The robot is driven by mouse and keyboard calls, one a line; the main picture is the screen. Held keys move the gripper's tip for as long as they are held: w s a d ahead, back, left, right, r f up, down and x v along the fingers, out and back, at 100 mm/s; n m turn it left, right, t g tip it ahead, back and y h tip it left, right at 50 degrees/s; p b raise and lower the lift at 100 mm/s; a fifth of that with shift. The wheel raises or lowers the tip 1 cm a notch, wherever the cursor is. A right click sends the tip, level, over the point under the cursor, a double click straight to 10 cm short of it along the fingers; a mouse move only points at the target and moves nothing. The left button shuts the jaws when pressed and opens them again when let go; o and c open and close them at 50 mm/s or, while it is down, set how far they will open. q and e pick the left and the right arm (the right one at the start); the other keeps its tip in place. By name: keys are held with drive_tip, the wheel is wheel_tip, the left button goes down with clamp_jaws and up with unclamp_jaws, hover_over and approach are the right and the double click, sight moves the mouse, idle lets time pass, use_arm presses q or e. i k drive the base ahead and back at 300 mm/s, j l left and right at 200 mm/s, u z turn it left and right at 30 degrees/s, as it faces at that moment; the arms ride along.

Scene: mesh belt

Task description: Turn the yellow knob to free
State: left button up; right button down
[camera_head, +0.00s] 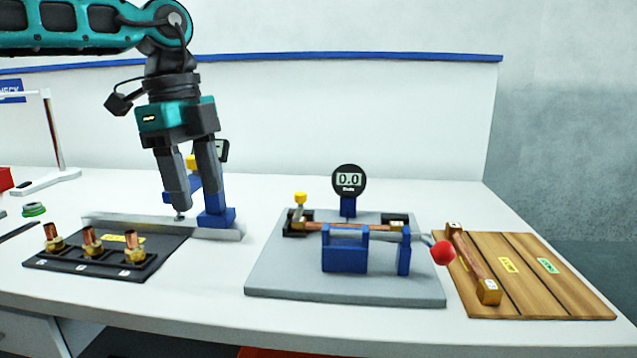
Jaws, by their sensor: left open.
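A yellow knob (300,197) stands upright at the left end of the grey fixture plate (400,291), by a black holder. A copper tube with brass ends (362,227) lies across the fixture behind a blue block. A second yellow piece (190,161) shows partly behind my left gripper, on a blue stand (217,218); its shape is mostly hidden. My left gripper (197,206) points down, open and empty, in front of that stand and left of the fixture. I cannot tell whether it touches the stand. My right gripper is out of view.
A gauge (349,181) reading 0.0 stands behind the fixture. A red ball-ended lever (443,253) sticks out at its right. A wooden board (545,293) holds another copper tube (472,262). A black tray (72,265) with several copper-brass fittings lies at left.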

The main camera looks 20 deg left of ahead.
sight(300, 198)
drive_tip(key=i, duration=1)
